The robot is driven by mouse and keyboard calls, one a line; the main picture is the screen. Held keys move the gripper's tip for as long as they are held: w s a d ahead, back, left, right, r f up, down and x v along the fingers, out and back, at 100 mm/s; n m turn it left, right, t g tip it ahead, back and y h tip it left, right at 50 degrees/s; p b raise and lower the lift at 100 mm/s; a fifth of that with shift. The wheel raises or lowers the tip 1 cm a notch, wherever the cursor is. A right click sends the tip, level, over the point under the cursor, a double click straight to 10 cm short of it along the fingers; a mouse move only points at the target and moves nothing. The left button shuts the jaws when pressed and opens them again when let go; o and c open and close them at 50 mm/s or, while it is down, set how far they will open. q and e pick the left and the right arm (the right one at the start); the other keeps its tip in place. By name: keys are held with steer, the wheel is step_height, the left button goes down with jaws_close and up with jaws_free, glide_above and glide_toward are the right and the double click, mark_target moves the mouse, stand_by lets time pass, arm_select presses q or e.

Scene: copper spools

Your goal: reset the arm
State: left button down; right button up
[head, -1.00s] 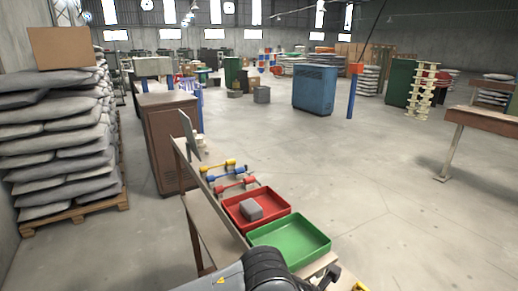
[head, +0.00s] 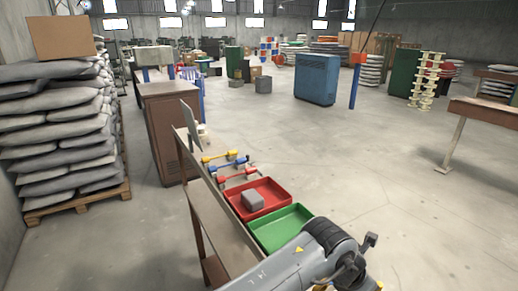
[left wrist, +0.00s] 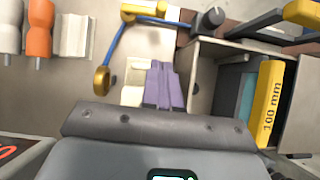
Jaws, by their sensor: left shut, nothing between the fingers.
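In the left wrist view my left gripper (left wrist: 163,105) shows as two purple fingers pressed together below the middle of the picture, with nothing between them. The dark grey palm lies below them. In the head view a grey arm (head: 300,262), which appears to be my left one, comes in at the bottom edge beside the workbench and green tray. Its fingertips cannot be made out there. My right gripper is not in view.
The narrow bench holds a red tray (head: 236,208) with a grey block (head: 252,199), a green tray (head: 262,240) and coloured bars (head: 219,156). The wrist view shows a yellow "100 mm" block (left wrist: 270,100) and an orange piece (left wrist: 39,30). Open floor lies right.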

arm_select(q)
steer(key=shift+x, duration=1.3)
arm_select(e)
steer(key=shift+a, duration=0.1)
arm_select(q)
steer(key=shift+d, duration=0.1)
steer(key=shift+r, duration=0.1)
